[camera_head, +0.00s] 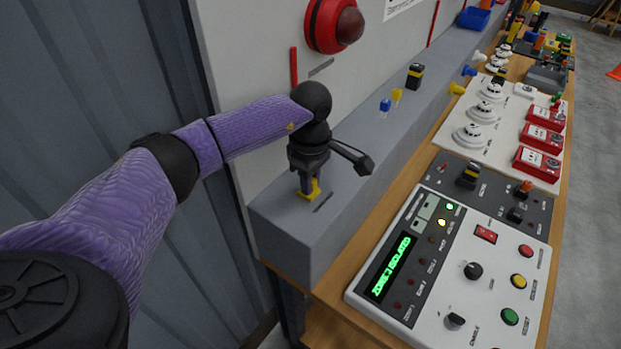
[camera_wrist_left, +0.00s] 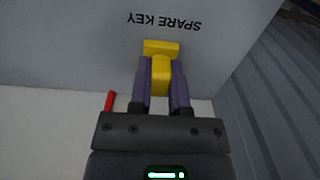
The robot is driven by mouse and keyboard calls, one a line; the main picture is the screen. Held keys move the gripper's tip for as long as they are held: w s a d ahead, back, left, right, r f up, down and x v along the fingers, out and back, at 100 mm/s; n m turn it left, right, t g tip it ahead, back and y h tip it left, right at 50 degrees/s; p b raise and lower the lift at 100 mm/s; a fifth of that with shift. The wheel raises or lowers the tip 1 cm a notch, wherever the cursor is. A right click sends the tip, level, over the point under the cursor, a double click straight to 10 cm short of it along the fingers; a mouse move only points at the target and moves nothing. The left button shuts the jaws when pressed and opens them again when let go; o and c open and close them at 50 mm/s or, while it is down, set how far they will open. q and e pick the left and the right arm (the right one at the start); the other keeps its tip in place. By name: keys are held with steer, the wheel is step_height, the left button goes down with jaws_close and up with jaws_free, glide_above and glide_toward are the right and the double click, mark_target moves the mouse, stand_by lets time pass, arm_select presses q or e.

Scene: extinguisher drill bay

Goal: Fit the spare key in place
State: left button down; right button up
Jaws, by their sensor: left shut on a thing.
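The spare key (camera_wrist_left: 161,48) is yellow, with a wide bar at its far end and a narrower body between my fingers. My left gripper (camera_wrist_left: 161,85) is shut on that narrower body. In the head view the key (camera_head: 310,190) shows at the fingertips of my left gripper (camera_head: 311,183), low over the near end of a grey ledge (camera_head: 300,231). The ledge bears a dark slot-like mark beside the key. The wrist view shows the label SPARE KEY (camera_wrist_left: 164,21) just beyond the key. I cannot tell whether the key touches the ledge. My right gripper is not in view.
A panel (camera_head: 400,305) with a green display, buttons and knobs lies on the wooden bench to the right. Blue and yellow small parts (camera_head: 397,96) and a black-yellow block (camera_head: 414,76) stand farther along the ledge. A red alarm bell (camera_head: 328,27) is on the wall behind.

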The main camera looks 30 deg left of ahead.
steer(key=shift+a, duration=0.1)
arm_select(q)
steer(key=c, duration=0.8)
jaws_free()
steer(key=o, duration=0.6)
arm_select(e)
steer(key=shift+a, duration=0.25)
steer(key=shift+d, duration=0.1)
